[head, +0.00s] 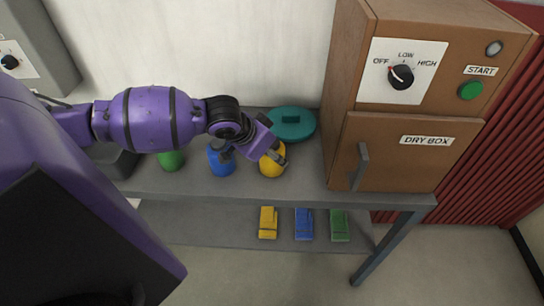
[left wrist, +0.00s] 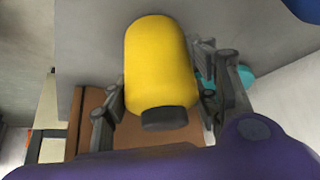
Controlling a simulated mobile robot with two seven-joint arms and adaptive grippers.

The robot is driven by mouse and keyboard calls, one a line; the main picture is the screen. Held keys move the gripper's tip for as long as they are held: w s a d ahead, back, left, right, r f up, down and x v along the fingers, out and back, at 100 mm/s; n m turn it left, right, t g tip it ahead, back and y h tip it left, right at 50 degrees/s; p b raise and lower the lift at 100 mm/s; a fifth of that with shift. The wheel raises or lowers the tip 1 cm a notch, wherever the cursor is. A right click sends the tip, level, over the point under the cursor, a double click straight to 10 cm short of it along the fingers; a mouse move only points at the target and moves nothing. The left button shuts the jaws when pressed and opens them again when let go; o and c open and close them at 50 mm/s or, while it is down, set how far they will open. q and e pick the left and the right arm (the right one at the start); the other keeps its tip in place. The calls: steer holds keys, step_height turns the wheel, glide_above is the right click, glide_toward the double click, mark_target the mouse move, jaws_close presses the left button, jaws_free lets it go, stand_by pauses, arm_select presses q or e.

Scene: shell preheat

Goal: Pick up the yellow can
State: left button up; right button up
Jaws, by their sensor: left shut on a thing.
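The yellow can (head: 270,167) is on the grey table, towards its right part, in the head view. It fills the middle of the left wrist view (left wrist: 160,65), with a dark cap at one end. My left gripper (head: 277,156) is shut on the can, with its fingers on either side of it. In the left wrist view the fingers (left wrist: 158,95) flank the can. Part of the can is hidden behind the gripper in the head view. I cannot tell whether the can touches the table. My right gripper is not in view.
A blue can (head: 220,160) and a green can (head: 171,160) stand left of the yellow one. A teal lidded dish (head: 292,124) is behind it. The brown dry box (head: 400,150) stands to the right, door shut. Yellow, blue and green blocks (head: 304,225) lie on the lower shelf.

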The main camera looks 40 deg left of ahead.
arm_select(q)
steer(key=c, duration=0.3)
steer(key=shift+r, duration=0.2)
steer(key=shift+r, duration=0.3)
step_height(320, 180, up, 2)
steer(key=shift+r, duration=0.1)
steer(key=s+r+p, duration=0.1)
steer(key=s+r, duration=0.2)
steer(key=s, duration=0.1)
steer(key=s+a+r+p, duration=0.1)
steer(key=s+r+p, duration=0.1)
steer(key=s, duration=0.3)
steer(key=s+r+p, duration=0.1)
steer(key=s+r, duration=0.3)
steer(key=shift+s+a+r+p, duration=0.25)
steer(key=shift+s+r+p, duration=0.15)
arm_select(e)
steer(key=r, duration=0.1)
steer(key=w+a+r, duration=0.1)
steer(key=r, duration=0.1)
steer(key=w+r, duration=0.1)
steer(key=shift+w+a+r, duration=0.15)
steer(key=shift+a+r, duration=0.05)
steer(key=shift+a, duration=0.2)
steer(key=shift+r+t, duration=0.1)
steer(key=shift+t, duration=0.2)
